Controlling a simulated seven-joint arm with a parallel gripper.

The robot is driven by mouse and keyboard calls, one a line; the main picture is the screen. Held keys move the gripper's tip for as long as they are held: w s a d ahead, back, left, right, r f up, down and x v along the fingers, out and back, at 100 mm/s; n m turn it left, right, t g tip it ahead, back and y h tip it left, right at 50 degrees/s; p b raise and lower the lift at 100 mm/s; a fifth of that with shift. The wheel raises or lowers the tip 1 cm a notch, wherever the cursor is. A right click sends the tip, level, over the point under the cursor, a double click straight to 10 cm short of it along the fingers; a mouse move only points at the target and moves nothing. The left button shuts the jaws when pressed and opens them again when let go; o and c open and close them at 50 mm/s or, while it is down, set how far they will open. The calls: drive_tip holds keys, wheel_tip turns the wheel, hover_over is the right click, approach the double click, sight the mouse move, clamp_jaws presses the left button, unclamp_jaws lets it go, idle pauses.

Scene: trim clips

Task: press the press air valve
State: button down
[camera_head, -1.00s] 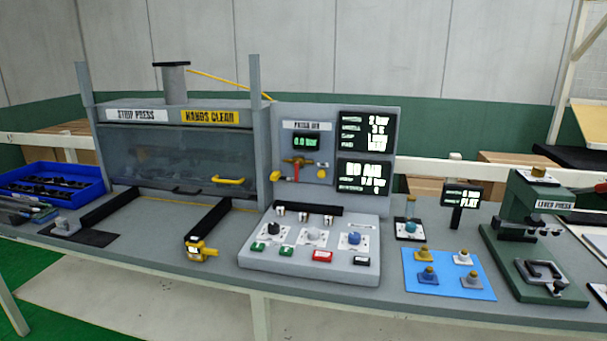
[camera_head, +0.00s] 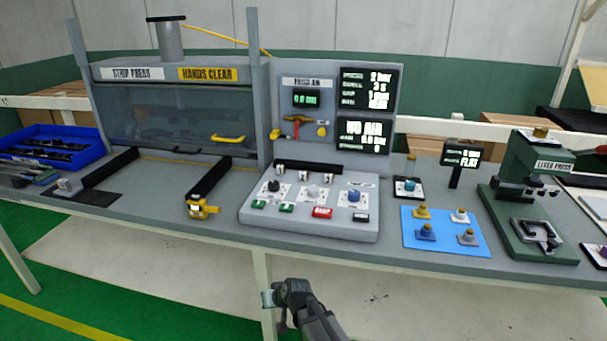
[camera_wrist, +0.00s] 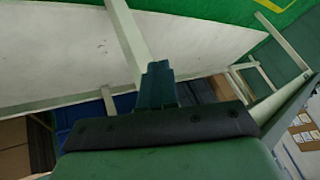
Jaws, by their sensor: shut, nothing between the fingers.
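The press air valve (camera_head: 297,124) is on the upright grey panel beside the strip press. It is a small fitting with an orange-red handle, below a green display that appears to read 0.0 bar. My gripper (camera_head: 268,298) is low in front of the bench's front edge, well below and apart from the valve. In the wrist view my gripper (camera_wrist: 158,85) is shut with nothing in it, pointing towards the floor and a bench leg. The valve is not in the wrist view.
The grey control box (camera_head: 310,235) with knobs and coloured buttons juts out below the valve panel. The strip press (camera_head: 180,74) stands left of the panel, with a yellow-ended bar (camera_head: 203,209) on the bench. A blue mat (camera_head: 465,245) with several clips and a green lever press (camera_head: 530,190) are to the right.

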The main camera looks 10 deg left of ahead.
drive_tip(key=w+a+r+n+t+y, duration=0.1)
drive_tip(key=w+a+r+y, duration=0.15)
drive_tip(key=a+r, duration=1.35)
drive_tip(key=shift+t+y, duration=0.4)
drive_tip(key=shift+y, duration=0.25)
drive_tip(key=w+r, duration=0.2)
drive_tip(key=r, duration=0.1)
drive_tip(key=w+a+r, duration=0.1)
drive_tip(key=w+r, duration=0.1)
drive_tip(key=r, duration=0.2)
drive_tip(key=w+a+r, duration=0.1)
drive_tip(key=w+r, duration=0.1)
drive_tip(key=r, duration=0.1)
drive_tip(key=shift+w+r, duration=0.25)
drive_tip(key=shift+r, duration=0.1)
drive_tip(key=w+d+r+m+h, duration=0.1)
drive_tip(key=w+d+r+m, duration=0.1)
drive_tip(key=w+d+r, duration=0.5)
drive_tip(key=w+d+r+m+h, duration=0.2)
drive_tip(key=w+d+r, duration=0.1)
drive_tip(key=w, duration=0.9)
drive_tip(key=w+d+r+m+h, duration=0.1)
drive_tip(key=w+d+r+m, duration=0.1)
drive_tip(key=w+d+r, duration=0.3)
drive_tip(key=w+d+r+m+h, duration=0.1)
drive_tip(key=w+d+r, duration=0.5)
drive_tip(key=d, duration=0.5)
drive_tip(key=shift+w+d+r+m, duration=0.15)
drive_tip(key=shift+w+d+m, duration=0.2)
drive_tip(key=shift+w, duration=0.75)
